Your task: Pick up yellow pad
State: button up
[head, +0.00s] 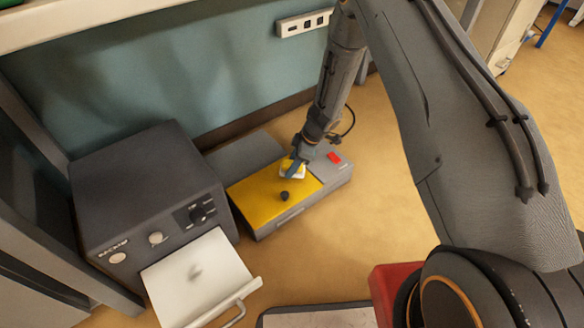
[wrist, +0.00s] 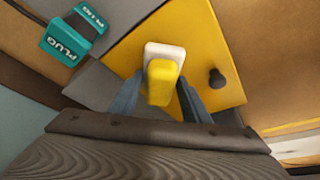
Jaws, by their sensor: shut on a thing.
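The yellow pad (wrist: 162,84) is a small rounded block with a white end (wrist: 165,52). In the wrist view it sits between the two fingers of my gripper (wrist: 158,96), which is shut on it. In the head view the pad (head: 287,165) and its white part show small at the tip of my gripper (head: 294,168), over the yellow top (head: 258,198) of a low grey box. The fingers partly hide it. I cannot tell whether it touches the yellow top.
A black knob (head: 285,196) stands on the yellow top, close to my gripper. A red switch (head: 334,158) is on the box's right end. A dark grey machine (head: 145,190) with an open white door (head: 200,275) stands left. A teal plug (wrist: 75,35) shows in the wrist view.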

jog(key=s+d+p, duration=0.1)
jog(key=d+p, duration=0.1)
jog(key=d, duration=0.7)
jog(key=s+d+r+p, duration=0.1)
jog(key=s+d+p, duration=0.1)
jog(key=d, duration=0.6)
jog(key=shift+s+d+p, duration=0.2)
jog(key=shift+d+p, duration=0.15)
jog(key=shift+p, duration=0.35)
